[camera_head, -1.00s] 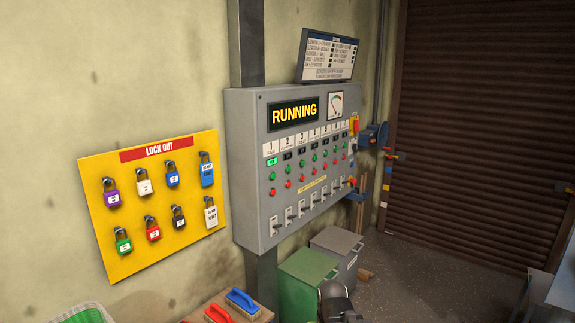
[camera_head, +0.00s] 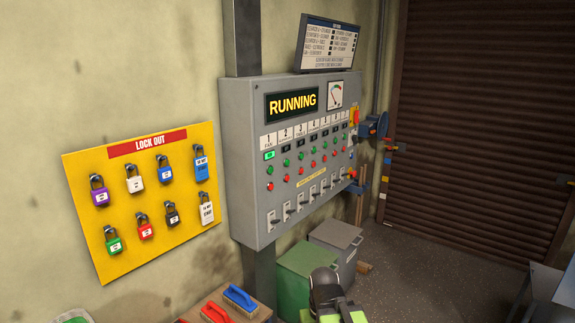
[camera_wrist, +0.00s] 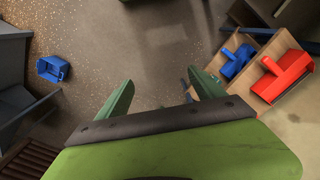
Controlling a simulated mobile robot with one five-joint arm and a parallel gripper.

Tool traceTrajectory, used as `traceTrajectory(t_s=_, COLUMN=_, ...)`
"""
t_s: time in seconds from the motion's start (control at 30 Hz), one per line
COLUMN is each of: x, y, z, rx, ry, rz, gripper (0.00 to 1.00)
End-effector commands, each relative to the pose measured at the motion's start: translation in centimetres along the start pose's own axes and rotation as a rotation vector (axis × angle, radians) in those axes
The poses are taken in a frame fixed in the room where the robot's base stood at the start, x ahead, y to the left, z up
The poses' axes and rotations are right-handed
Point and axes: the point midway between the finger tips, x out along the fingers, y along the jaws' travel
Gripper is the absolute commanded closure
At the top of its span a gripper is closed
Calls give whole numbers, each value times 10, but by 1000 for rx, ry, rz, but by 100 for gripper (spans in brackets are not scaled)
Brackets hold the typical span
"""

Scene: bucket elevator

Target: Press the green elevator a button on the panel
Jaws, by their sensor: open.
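The grey control panel (camera_head: 235,140) hangs on the wall in the middle of the head view. Its display (camera_head: 292,103) reads RUNNING. Below numbered labels sits a row of green buttons (camera_head: 300,159), with a row of red buttons (camera_head: 300,172) beneath. The small label words are too blurred to tell which button is elevator a. My gripper (camera_wrist: 163,92) is open and empty in the wrist view, its two green fingers apart above the floor. My arm's end shows at the bottom of the head view, below and apart from the panel.
A yellow lock-out board (camera_head: 85,225) with several padlocks hangs left of the panel. A green bin (camera_head: 300,275) and a grey bin (camera_head: 335,240) stand below it. Brushes, one blue (camera_head: 240,298), lie at the bottom. Floor is open at right, before the brown shutter (camera_head: 470,130).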

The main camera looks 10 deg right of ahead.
Motion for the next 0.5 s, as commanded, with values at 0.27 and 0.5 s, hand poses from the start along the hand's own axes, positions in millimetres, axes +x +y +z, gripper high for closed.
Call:
traceTrajectory(t_s=0.27, x=0, y=0, z=0, rx=0, ry=0, rz=0, gripper=60)
traceTrajectory(t_s=0.5, x=0, y=0, z=0, rx=0, ry=0, rz=0, gripper=92)
